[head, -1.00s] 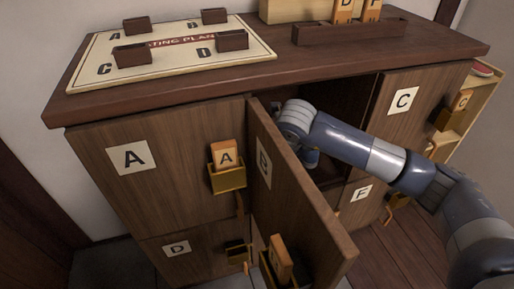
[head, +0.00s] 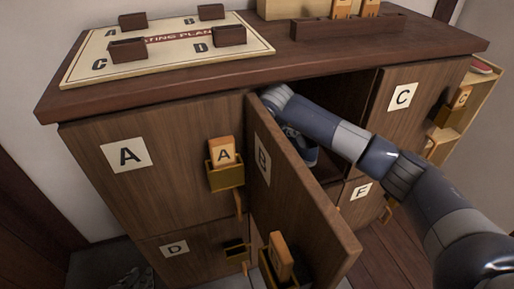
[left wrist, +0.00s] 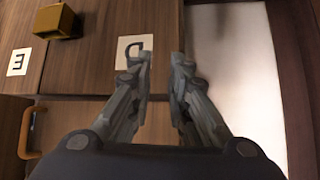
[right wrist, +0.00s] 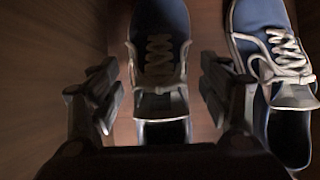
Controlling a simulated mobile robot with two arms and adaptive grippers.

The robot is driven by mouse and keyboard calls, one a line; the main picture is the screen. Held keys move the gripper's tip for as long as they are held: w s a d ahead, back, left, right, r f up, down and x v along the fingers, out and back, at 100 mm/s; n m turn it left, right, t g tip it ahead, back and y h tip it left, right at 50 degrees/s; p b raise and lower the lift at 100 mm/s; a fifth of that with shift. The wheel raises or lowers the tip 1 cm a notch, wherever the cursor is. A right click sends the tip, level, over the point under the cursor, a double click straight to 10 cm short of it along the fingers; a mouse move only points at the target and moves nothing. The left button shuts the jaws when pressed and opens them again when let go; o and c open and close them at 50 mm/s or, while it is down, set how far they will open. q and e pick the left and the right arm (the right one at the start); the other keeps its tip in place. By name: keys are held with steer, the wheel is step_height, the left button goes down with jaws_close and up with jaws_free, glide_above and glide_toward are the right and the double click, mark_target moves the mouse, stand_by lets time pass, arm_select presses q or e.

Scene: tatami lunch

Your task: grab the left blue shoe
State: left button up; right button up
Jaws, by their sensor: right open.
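In the right wrist view, two blue shoes with white laces lie side by side in a wooden compartment. The left blue shoe (right wrist: 160,60) is between the fingers of my right gripper (right wrist: 158,75), which is open, with a gap on both sides. The right blue shoe (right wrist: 275,60) lies just beyond the right finger. In the head view my right arm reaches into the open compartment behind door B (head: 300,195), and its gripper is hidden. My left gripper (left wrist: 160,58) shows empty in the left wrist view, its fingertips a little apart, in front of the cabinet's D label (left wrist: 132,50).
Door B stands open towards me, close to my right arm. Door A (head: 150,190) and door C (head: 410,90) are shut. The top bears a plan board (head: 95,70) with small brown blocks. Compartment walls (right wrist: 50,80) flank the shoes.

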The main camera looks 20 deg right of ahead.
steer(key=shift+w+f, duration=0.15)
steer(key=shift+f, duration=0.1)
arm_select(q)
steer(key=shift+w+d+r, duration=0.1)
steer(key=shift+w+r, duration=0.1)
steer(key=shift+w, duration=0.1)
arm_select(e)
steer(key=shift+r, duration=0.1)
steer(key=c, duration=1.4)
arm_select(q)
steer(key=shift+s, duration=0.1)
arm_select(e)
steer(key=shift+r, duration=0.15)
